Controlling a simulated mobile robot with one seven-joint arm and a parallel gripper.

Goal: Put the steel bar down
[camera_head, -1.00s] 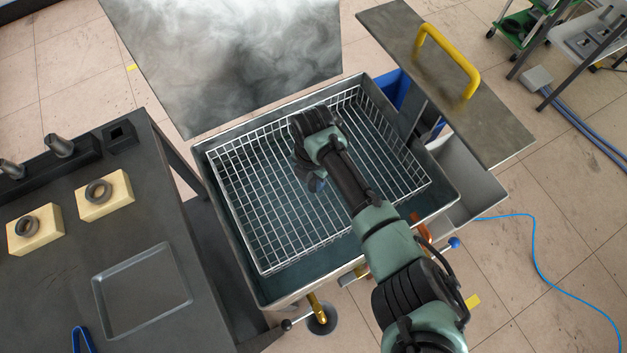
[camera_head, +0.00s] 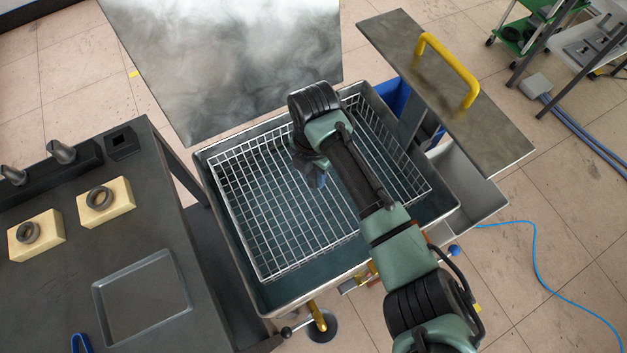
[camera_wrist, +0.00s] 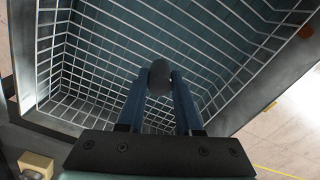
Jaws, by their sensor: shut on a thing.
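The steel bar (camera_wrist: 160,76) shows in the wrist view as a dark grey rounded end between two blue fingers. My gripper (camera_wrist: 159,88) is shut on it and points down over the wire basket (camera_wrist: 97,40). The bar's length below the fingers is hidden. In the head view, my gripper (camera_head: 318,178) hangs over the middle of the wire basket (camera_head: 262,230), partly hidden by my wrist. I cannot make out the bar there. The basket sits inside a grey metal tank (camera_head: 238,278) and looks empty where its mesh is visible.
A dark table (camera_head: 60,300) at left holds an empty shallow tray (camera_head: 98,300) and two yellow blocks (camera_head: 112,207) with dark rings. A large metal sheet (camera_head: 215,60) is behind.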

